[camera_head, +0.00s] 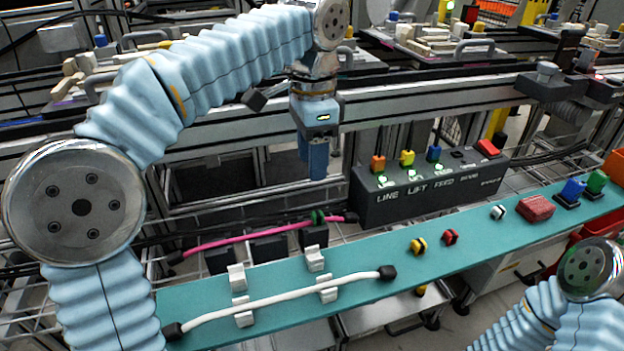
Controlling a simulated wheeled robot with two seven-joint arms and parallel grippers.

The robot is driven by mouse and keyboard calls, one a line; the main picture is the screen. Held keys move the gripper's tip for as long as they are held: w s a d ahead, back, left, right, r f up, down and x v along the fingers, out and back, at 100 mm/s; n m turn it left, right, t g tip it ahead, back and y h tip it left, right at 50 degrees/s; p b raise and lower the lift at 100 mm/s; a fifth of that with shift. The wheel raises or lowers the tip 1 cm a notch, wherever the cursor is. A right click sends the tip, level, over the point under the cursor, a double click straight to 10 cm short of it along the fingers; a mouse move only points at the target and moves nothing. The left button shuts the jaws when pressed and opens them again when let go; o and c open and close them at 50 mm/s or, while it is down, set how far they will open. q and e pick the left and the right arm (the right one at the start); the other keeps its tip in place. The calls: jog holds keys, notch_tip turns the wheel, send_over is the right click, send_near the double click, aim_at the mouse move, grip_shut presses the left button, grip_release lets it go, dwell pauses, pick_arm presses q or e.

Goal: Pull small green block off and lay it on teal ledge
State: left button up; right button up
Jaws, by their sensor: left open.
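A small green block (318,217) sits around the pink cable (250,235), above a black block behind the ledge. A larger green block (596,182) stands on a dark base at the far right end of the teal ledge (350,266). My left gripper (318,172) points down, open and empty, above the small green block and apart from it, left of the black control box. My right arm shows at the lower right, but its gripper is out of view.
The black control box (430,193) carries orange, yellow, blue and red pieces. On the ledge are a white cable (280,303) in clips, yellow (418,246), red (450,237) and white small blocks, a red block (536,208) and a blue button. Bare ledge shows between them.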

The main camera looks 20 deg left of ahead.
aim_at(312, 214)
pick_arm(q)
notch_tip(312, 214, down, 12)
jog(key=b, duration=0.2)
jog(key=shift+b, duration=0.3)
jog(key=shift+c, duration=0.2)
grip_shut()
